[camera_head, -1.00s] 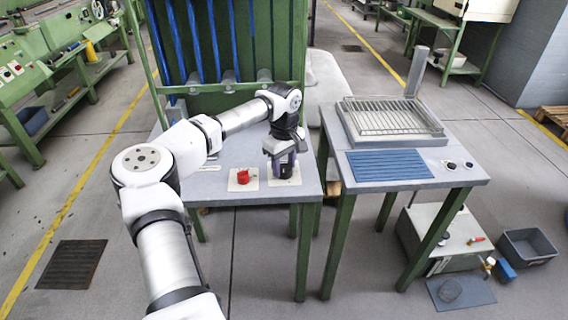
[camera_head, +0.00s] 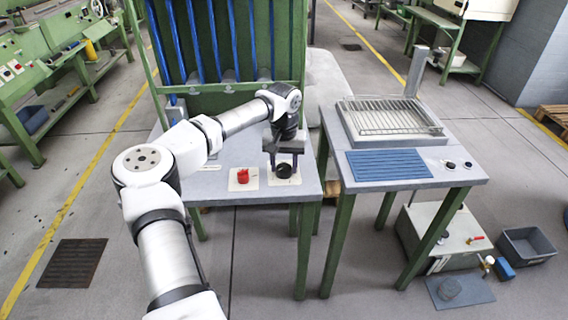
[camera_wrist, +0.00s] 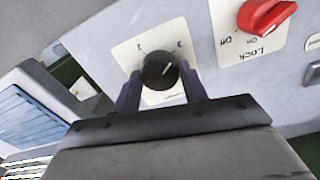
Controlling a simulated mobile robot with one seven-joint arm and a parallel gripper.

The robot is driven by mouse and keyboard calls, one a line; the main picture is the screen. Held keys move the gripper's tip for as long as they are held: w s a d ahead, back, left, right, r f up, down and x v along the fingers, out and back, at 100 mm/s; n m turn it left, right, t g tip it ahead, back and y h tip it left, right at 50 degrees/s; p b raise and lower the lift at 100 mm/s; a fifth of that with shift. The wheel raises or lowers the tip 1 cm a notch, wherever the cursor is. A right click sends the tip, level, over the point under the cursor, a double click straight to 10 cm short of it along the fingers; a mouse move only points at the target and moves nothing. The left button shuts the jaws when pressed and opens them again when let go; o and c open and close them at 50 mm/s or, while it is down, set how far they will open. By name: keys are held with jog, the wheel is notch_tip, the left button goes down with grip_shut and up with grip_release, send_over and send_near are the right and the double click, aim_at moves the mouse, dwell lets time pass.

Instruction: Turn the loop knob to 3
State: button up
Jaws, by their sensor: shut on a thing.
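The black round loop knob (camera_wrist: 160,70) sits on a pale plate (camera_wrist: 127,57) with a 2 and a 3 marked along its top edge in the wrist view. Its white pointer line leans up and right, toward the 3. The knob also shows in the head view (camera_head: 284,171), at the right front of the left table. My gripper (camera_wrist: 162,82) is over it with one dark finger on each side, shut on the knob. In the head view my gripper (camera_head: 284,166) points down onto it. The lower part of the plate is hidden by my gripper.
A red lock knob (camera_wrist: 266,16) on its own plate is beside the loop knob; it also shows in the head view (camera_head: 243,176). A table with a wire rack (camera_head: 392,115) and blue mat (camera_head: 388,164) stands to the right, across a narrow gap.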

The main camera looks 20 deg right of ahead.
aim_at(284, 167)
jog(key=shift+m, duration=0.6)
jog(key=o, duration=1)
jog(key=shift+r, duration=0.1)
notch_tip(284, 167, up, 14)
jog(key=b, duration=0.1)
jog(key=shift+b, duration=0.3)
jog(key=shift+f, duration=0.2)
